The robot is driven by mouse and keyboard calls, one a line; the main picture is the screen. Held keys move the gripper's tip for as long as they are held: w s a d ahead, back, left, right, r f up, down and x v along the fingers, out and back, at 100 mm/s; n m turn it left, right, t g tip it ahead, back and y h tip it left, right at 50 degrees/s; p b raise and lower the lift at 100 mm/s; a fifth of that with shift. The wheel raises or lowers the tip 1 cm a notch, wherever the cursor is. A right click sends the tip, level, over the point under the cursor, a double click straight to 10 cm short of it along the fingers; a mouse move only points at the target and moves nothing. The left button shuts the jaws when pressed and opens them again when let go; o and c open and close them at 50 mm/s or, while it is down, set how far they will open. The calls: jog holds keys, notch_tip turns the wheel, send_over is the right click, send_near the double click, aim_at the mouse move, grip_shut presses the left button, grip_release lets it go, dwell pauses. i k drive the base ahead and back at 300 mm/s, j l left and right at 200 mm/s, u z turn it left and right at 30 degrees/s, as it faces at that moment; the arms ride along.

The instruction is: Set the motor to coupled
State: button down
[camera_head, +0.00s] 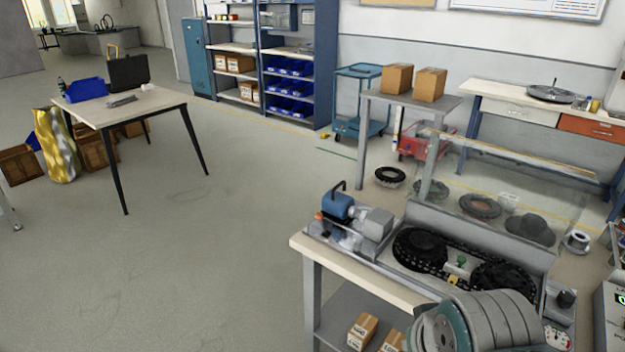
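A motor unit with a blue housing (338,204) and a grey block (375,224) sits at the left end of the workbench (380,284). A dark handle stands up from the blue part, and a small orange part shows at its left. To its right is a ring track (420,250) of two dark toothed rings in a grey tray. A small green knob (461,260) stands between the rings. I cannot tell whether the motor is coupled. A grey and teal link of my arm covers the bench's front right. My gripper is not in view.
A clear panel (510,205) stands behind the track. A control box (612,315) is at the right edge. Cardboard boxes (362,331) lie on the bench's lower shelf. A table (120,105) stands at the far left. The floor between is clear.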

aim_at(338, 207)
jog(key=i+j+z, duration=0.25)
jog(key=i+j, duration=0.75)
jog(key=i, duration=0.1)
